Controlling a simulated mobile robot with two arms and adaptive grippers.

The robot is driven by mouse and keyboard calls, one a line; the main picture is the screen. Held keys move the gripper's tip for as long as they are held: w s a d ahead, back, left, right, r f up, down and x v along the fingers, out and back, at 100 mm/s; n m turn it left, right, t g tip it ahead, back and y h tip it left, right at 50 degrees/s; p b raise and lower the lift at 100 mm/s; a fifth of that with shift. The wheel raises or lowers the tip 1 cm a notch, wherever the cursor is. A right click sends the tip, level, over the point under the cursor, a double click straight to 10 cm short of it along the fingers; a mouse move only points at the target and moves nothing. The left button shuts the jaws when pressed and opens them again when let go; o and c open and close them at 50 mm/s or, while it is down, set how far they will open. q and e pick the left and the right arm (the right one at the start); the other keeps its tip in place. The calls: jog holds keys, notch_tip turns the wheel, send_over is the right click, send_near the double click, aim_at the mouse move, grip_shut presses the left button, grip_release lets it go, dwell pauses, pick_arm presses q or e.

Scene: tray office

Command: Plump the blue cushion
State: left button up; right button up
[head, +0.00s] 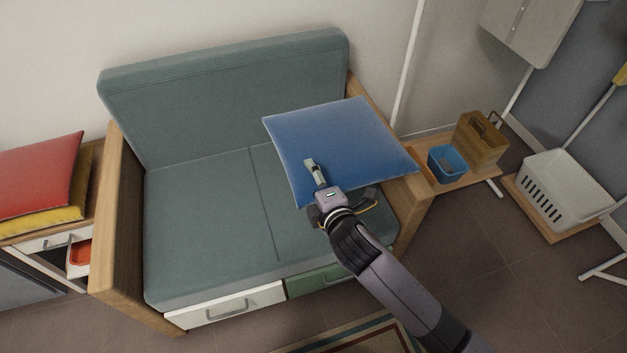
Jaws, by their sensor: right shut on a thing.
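The blue cushion (350,133) is over the right half of the grey-green sofa (205,205), tilted, near the right wooden armrest. My right gripper (311,172) reaches in from the lower right and is shut on the cushion's near edge. One finger lies on top of the cushion; the other finger is hidden beneath it. I cannot tell whether the cushion touches the seat. My left gripper is not in view.
A red cushion (38,172) lies on a yellow cushion (42,220) on the left side table. A blue bin (447,164) and a wooden caddy (480,142) stand on the right side table. A white basket (563,190) is farther right. The left seat is clear.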

notch_tip(320, 180, down, 9)
jog(key=b, duration=0.6)
notch_tip(320, 180, up, 9)
jog(key=p, duration=0.9)
jog(key=shift+f, duration=0.1)
jog(key=shift+r+p, duration=0.35)
notch_tip(320, 180, down, 9)
jog(key=b, duration=0.7)
jog(key=shift+f, duration=0.15)
